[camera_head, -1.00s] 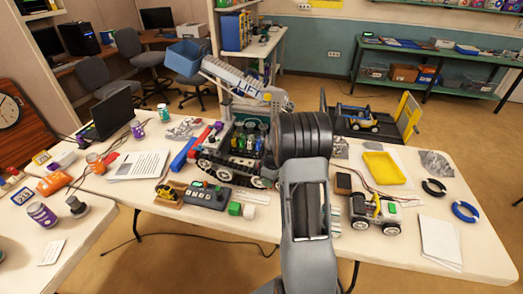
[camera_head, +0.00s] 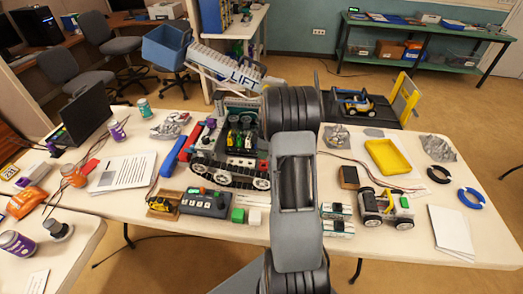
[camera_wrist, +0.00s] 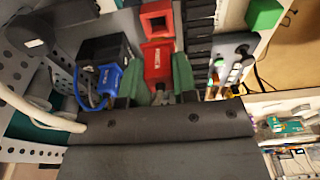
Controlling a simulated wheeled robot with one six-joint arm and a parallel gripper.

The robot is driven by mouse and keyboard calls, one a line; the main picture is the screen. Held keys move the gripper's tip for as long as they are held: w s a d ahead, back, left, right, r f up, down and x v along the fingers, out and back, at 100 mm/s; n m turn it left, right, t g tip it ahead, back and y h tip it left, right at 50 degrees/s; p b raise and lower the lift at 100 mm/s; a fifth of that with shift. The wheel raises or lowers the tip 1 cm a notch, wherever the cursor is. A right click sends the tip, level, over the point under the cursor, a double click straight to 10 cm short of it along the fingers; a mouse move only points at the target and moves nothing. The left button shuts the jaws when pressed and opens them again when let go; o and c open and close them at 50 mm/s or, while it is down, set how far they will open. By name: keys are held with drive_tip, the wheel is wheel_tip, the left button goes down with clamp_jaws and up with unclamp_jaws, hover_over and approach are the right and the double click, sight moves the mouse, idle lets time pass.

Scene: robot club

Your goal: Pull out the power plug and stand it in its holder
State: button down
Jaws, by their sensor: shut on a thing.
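In the wrist view a red plug (camera_wrist: 158,62) with white lettering sits between the two green fingertips of my gripper (camera_wrist: 157,78), which is shut on it. A red square frame with a dark opening (camera_wrist: 156,20) is just beyond the plug. I cannot tell whether the plug's tip is seated in anything. A blue plug (camera_wrist: 108,80) with a cable stands left of my gripper, by a black block (camera_wrist: 105,48). In the head view my arm hides the gripper and the red plug. The tracked robot (camera_head: 230,172) stands on the table, left of my arm.
A pale cable (camera_wrist: 35,118) runs at the left of the wrist view, near perforated grey plates. A small wheeled car (camera_head: 385,207) and yellow tray (camera_head: 393,157) are at right.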

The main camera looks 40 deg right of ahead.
drive_tip(key=shift+d+f+b, duration=0.1)
drive_tip(key=shift+f+b, duration=0.25)
drive_tip(key=shift+f, duration=0.45)
drive_tip(key=shift+f+b, duration=0.2)
drive_tip(key=shift+b, duration=0.5)
idle(1.0)
drive_tip(key=shift+f+b, duration=0.85)
drive_tip(key=shift+b, duration=0.25)
idle(1.2)
drive_tip(key=c, duration=0.8)
unclamp_jaws()
drive_tip(key=shift+s, duration=0.1)
drive_tip(key=shift+r, duration=0.1)
drive_tip(key=shift+r+p, duration=2)
drive_tip(key=shift+r, duration=1.45)
